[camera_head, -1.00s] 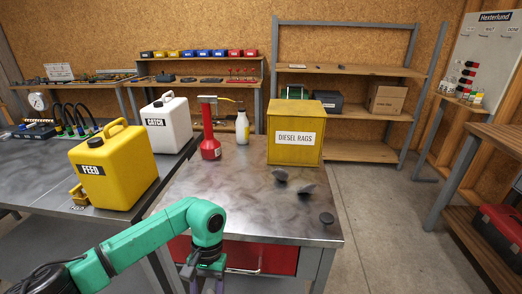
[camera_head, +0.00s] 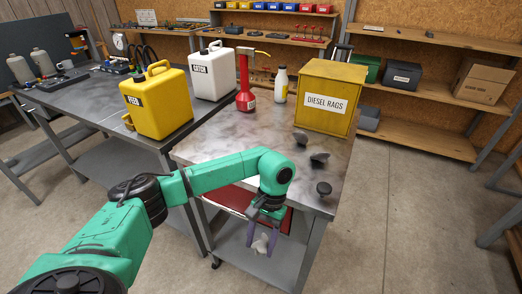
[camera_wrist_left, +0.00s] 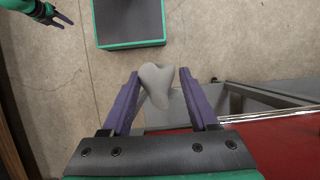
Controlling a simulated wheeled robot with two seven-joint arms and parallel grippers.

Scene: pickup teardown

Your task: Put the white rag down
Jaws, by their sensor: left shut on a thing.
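The white rag (camera_head: 261,243) is a small pale lump between the purple fingers of my left gripper (camera_head: 265,232), in front of the steel cart. In the left wrist view the rag (camera_wrist_left: 157,84) sits between the fingertips of the left gripper (camera_wrist_left: 161,84), with the floor below it. My left gripper is shut on it, off the cart's top and near its front side. My right gripper (camera_wrist_left: 57,19) shows small at the top left of the wrist view; its jaw state is unclear.
Floor is clear at right.

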